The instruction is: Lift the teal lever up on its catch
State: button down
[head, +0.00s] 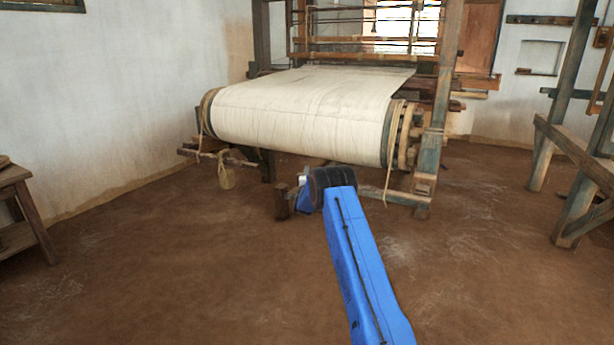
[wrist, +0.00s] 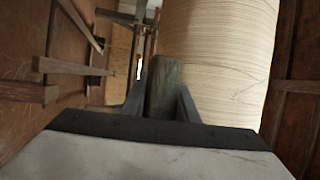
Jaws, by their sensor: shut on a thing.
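The teal lever (wrist: 165,85) shows in the wrist view as a dark grey-green, worn bar with a rounded end. My gripper (wrist: 162,104) has one finger on each side of it and is shut on it. In the head view my gripper (head: 304,192) is low in front of the loom's cloth roll, mostly hidden by my own wrist. I cannot make out the lever or its catch in the head view.
The cream cloth roll (head: 300,115) of the loom lies just above and behind my gripper; it fills the right of the wrist view (wrist: 220,60). A short wooden post (head: 282,203) stands left of my gripper. A stone weight (head: 227,178) hangs further left. The earth floor in front is clear.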

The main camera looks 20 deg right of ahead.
notch_tip(320, 180, up, 7)
jog(key=m+h, duration=0.1)
jog(key=shift+s+d+r+m, duration=0.15)
jog(key=shift+s+r+m, duration=0.05)
jog(key=shift+s+m, duration=0.1)
jog(key=c, duration=1.4)
grip_release()
jog(key=v, duration=1.7)
jog(key=shift+f, duration=0.3)
jog(key=shift+s, duration=0.15)
